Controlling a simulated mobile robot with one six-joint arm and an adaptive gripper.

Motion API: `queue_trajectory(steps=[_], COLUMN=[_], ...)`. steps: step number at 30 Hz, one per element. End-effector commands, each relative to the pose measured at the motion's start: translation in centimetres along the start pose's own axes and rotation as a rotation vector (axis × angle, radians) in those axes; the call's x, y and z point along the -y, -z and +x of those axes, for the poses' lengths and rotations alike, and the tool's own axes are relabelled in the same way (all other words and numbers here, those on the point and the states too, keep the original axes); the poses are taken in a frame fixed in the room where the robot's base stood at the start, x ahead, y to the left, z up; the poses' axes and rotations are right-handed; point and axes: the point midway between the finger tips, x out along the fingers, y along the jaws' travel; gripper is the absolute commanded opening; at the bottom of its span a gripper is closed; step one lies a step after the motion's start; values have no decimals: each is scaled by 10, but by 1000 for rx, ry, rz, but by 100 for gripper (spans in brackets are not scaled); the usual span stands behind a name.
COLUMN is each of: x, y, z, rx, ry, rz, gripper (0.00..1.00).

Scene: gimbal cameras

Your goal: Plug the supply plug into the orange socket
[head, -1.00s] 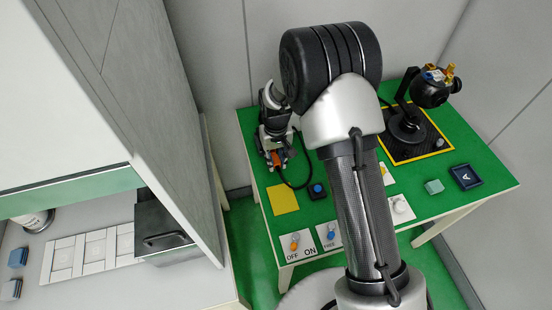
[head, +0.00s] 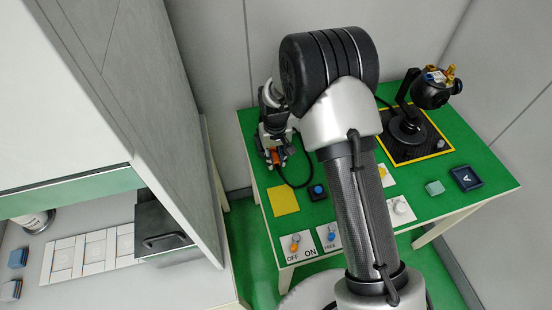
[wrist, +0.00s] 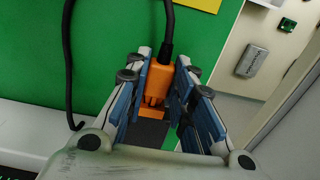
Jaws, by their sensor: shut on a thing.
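The supply plug (wrist: 156,80) is orange, with a black cable (wrist: 168,30) running from its back end. It sits between the blue-padded fingers of my gripper (wrist: 160,88), which is shut on it. In the head view the gripper (head: 273,148) is over the far left corner of the green table, and the orange of the plug (head: 276,157) shows low between its fingers. The wrist view shows a dark grey surface beyond the plug's front end. I cannot make out an orange socket for certain in either view.
The green table (head: 330,210) carries a yellow square (head: 285,200), a blue button (head: 317,191) and labelled switch plates (head: 296,243). A black gimbal camera (head: 430,92) stands on a yellow-edged dark mat at the right. A grey cabinet (head: 150,90) rises at the left.

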Motion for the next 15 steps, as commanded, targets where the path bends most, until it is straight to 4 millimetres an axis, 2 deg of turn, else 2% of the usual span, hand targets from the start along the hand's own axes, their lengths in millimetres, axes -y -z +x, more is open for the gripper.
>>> queue_trajectory(steps=[15], x=[0], y=[13], z=[0], rx=[-2], ry=[0], rz=[0], gripper=[0])
